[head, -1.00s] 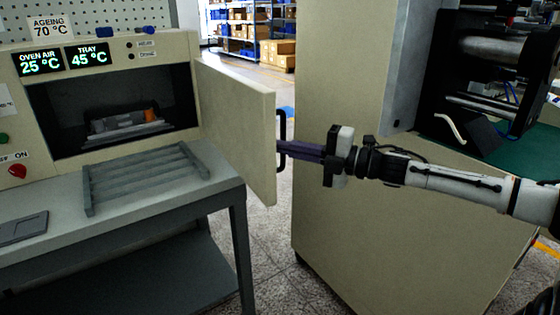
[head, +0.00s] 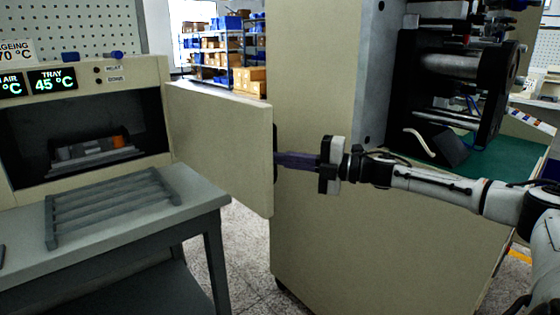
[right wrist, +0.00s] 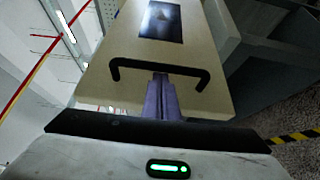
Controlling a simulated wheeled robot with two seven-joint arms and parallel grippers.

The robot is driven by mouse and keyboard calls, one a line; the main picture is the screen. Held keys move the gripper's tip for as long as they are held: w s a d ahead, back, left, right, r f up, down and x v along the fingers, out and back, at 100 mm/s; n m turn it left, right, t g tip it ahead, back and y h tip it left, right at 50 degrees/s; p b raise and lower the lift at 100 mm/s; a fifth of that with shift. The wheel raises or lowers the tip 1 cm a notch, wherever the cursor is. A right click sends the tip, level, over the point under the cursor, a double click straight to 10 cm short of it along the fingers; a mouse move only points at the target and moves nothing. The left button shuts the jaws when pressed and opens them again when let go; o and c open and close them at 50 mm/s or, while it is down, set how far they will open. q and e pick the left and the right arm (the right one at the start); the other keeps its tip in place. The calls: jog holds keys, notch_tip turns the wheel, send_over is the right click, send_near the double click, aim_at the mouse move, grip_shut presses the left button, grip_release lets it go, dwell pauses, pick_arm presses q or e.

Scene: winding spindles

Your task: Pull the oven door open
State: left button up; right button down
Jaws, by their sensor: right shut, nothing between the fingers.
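The beige oven (head: 140,72) stands at the left of the head view, its chamber uncovered. Its door (head: 220,150) stands wide open, swung out to the right. The dark bar handle (head: 275,153) is on the door's outer face and shows edge-on. My right gripper (head: 281,160) is shut and empty, its purple fingers pointing left at the handle. In the right wrist view the fingertips (right wrist: 161,80) reach the middle of the handle (right wrist: 130,67), close to the door face (right wrist: 120,45). Whether they touch it I cannot tell. My left gripper is not in view.
A grey slatted rack (head: 115,207) lies on the bench (head: 190,222) before the oven. A tray with parts (head: 95,152) sits inside the chamber. A large beige cabinet (head: 370,240) stands close behind the door and my right arm. Shelves with boxes (head: 220,50) are far back.

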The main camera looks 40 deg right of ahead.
dwell(0.3)
